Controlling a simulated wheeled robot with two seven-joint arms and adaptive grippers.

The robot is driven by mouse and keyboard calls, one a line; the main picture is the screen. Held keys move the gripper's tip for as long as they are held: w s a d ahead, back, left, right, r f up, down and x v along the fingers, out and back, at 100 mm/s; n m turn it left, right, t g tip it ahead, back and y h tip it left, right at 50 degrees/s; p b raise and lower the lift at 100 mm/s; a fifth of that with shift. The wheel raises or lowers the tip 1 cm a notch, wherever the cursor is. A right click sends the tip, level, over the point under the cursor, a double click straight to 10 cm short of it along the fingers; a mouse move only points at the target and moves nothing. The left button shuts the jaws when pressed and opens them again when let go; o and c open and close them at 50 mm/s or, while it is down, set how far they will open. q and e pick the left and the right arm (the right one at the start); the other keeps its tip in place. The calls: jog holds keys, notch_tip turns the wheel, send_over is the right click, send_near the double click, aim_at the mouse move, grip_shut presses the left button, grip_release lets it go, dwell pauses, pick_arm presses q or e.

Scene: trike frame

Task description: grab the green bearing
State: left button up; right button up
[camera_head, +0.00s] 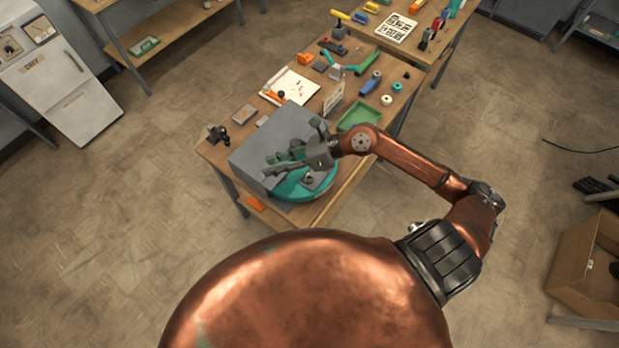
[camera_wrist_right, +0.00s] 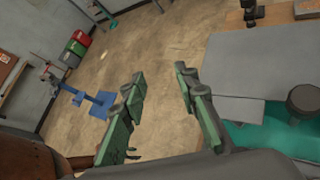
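A small teal-green ring (camera_head: 397,87), which looks like the green bearing, lies on the far right part of the workbench, next to a whitish ring (camera_head: 386,100). My right gripper (camera_head: 276,165) is well to the near left of it, over the near end of the bench, beside a grey box and above a teal round base (camera_head: 293,190). In the right wrist view the two green-padded fingers (camera_wrist_right: 158,82) are spread apart with nothing between them, only floor behind. The green ring does not show clearly in the wrist view. My left gripper is in neither view.
The grey box (camera_head: 257,150) stands close to my right gripper; it also shows in the wrist view (camera_wrist_right: 245,65). A green tray (camera_head: 357,114), a blue part (camera_head: 371,83) and a standing printed card (camera_head: 334,99) lie between.

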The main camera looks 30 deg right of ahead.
jog(key=s+d+f+n+g+h, duration=0.1)
jog(key=d+f+n+g+h, duration=0.2)
jog(key=d+f+h, duration=0.35)
send_near(311, 176)
jog(key=a, duration=0.2)
jog(key=shift+w+a+f+n+g+h, duration=0.1)
jog(key=shift+w+f+n+g+h, duration=0.15)
jog(key=shift+f, duration=0.2)
jog(key=shift+w+a+f+n+g+h, duration=0.15)
jog(key=shift+f+h, duration=0.15)
jog(key=shift+f, duration=0.15)
jog(key=p+x, duration=0.1)
jog(key=x, duration=0.4)
jog(key=shift+w+a+f, duration=0.1)
jog(key=shift+a+f, duration=0.1)
jog(key=shift+f, duration=0.15)
jog(key=shift+c, duration=0.2)
grip_shut()
